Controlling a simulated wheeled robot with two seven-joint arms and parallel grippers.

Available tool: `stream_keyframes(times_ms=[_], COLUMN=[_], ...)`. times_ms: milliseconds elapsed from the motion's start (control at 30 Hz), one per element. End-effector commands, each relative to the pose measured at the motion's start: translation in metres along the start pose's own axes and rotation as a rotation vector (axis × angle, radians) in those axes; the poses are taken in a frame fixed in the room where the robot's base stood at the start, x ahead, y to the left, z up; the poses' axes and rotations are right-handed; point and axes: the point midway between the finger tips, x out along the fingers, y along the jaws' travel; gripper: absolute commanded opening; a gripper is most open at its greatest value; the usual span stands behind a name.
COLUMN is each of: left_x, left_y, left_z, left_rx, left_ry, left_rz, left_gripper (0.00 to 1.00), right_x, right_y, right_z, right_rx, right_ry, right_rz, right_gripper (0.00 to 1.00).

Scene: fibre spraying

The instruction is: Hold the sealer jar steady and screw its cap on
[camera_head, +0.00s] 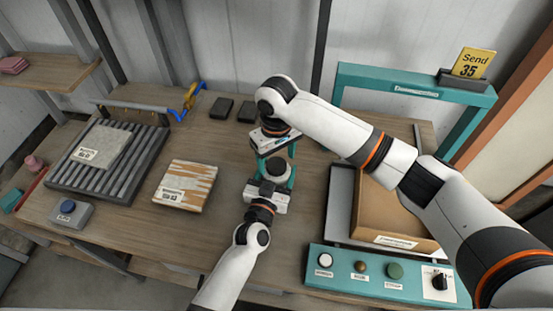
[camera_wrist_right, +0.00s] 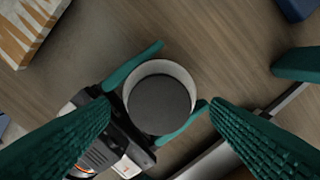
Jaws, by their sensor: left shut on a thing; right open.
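The sealer jar (camera_head: 277,172) stands on the table in the middle of the head view, with a dark round top. In the right wrist view the jar (camera_wrist_right: 137,78) shows from above as a pale rim around a dark grey disc, the cap (camera_wrist_right: 160,105). The cap sits on the jar; I cannot tell how tight it is. My left gripper (camera_head: 267,190) is shut on the jar from the near side, its teal fingers on both sides of it. My right gripper (camera_head: 277,157) is open and empty above the jar, pointing down, its fingers wide on either side of the cap.
A wood-patterned panel (camera_head: 184,187) lies left of the jar, beyond it a roller rack (camera_head: 120,185) with a package. Two dark blocks (camera_head: 221,108) lie behind. At right are a cardboard box (camera_head: 400,225), a teal frame (camera_head: 350,75) and a button panel (camera_head: 345,280).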

Motion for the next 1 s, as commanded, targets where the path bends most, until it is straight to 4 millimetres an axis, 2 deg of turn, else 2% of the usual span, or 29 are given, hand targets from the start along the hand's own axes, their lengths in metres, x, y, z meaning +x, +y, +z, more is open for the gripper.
stream_keyframes(times_ms=[300,433,600,900,933,1000], left_x=[0.0,0.0,0.0,0.0,0.0,0.0], left_y=[0.0,0.0,0.0,0.0,0.0,0.0], left_z=[0.0,0.0,0.0,0.0,0.0,0.0], left_rx=[0.0,0.0,0.0,0.0,0.0,0.0], left_ry=[0.0,0.0,0.0,0.0,0.0,0.0], left_rz=[0.0,0.0,0.0,0.0,0.0,0.0], left_gripper=[0.03,0.03,0.03,0.03,0.7,0.82], right_x=[-0.068,-0.089,-0.102,-0.105,-0.105,-0.104], right_y=[0.0,0.0,0.0,0.0,0.0,0.0], right_z=[0.001,0.001,0.0,0.0,0.0,0.0], right_rx=[-0.001,0.0,-0.001,-0.001,-0.001,-0.001], right_ry=[-0.004,-0.003,-0.001,0.0,0.0,0.0], right_rz=[0.0,0.0,0.001,0.001,0.001,0.001], right_gripper=[0.71,0.71,0.71,0.71,0.71,0.71])
